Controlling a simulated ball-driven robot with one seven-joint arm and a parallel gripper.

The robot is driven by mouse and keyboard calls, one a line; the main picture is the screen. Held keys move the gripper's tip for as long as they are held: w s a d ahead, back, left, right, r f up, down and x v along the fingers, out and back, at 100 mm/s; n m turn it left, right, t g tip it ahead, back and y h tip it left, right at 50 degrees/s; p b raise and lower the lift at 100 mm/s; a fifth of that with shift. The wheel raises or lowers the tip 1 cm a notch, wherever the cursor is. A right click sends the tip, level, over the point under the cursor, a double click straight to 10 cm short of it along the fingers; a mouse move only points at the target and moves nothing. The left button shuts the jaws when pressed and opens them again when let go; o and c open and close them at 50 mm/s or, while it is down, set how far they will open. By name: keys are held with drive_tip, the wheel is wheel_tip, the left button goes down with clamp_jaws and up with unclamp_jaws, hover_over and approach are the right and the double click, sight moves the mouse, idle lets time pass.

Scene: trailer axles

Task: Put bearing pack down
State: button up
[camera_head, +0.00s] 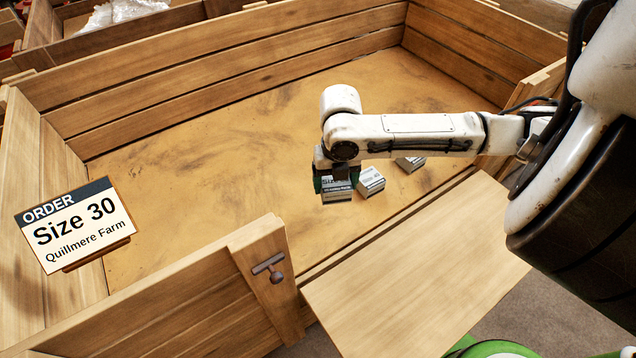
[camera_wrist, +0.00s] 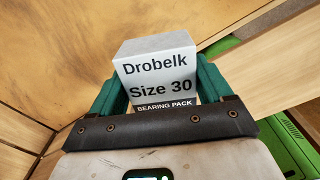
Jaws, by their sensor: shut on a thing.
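My gripper (camera_head: 336,180) is shut on a small white-and-grey bearing pack (camera_head: 337,193), low inside the wooden crate near its front side. In the wrist view the pack (camera_wrist: 155,72) sits between the green fingers of my gripper (camera_wrist: 162,88) and reads "Drobelk Size 30 BEARING PACK". Two similar small boxes lie on the crate floor to the right: one box (camera_head: 370,181) close beside the held pack, and another box (camera_head: 409,163) farther right, partly hidden by my arm. I cannot tell whether the held pack touches the floor.
The wooden crate (camera_head: 190,78) has plank walls, and its floor (camera_head: 200,170) is mostly bare to the left and back. An order card (camera_head: 75,224) reads "Size 30, Quillmere Farm". A flat wooden board (camera_head: 415,262) lies at the front right, beside a post with a latch (camera_head: 268,264).

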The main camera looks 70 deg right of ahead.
drive_tip(key=w+a+r+m, duration=0.1)
drive_tip(key=w+a+m, duration=0.25)
drive_tip(key=w, duration=0.35)
drive_tip(key=w+a+r+m, duration=0.2)
drive_tip(key=w+a+m, duration=0.1)
drive_tip(key=w+m, duration=0.3)
drive_tip(key=w+a+r+m+p, duration=0.2)
drive_tip(key=w+a+m+p, duration=0.5)
drive_tip(key=a+m, duration=0.7)
drive_tip(key=shift+w+a+r+p, duration=0.15)
drive_tip(key=shift+w+a+p, duration=0.2)
drive_tip(key=shift+w, duration=0.7)
drive_tip(key=shift+s+p, duration=0.1)
drive_tip(key=shift+p, duration=0.2)
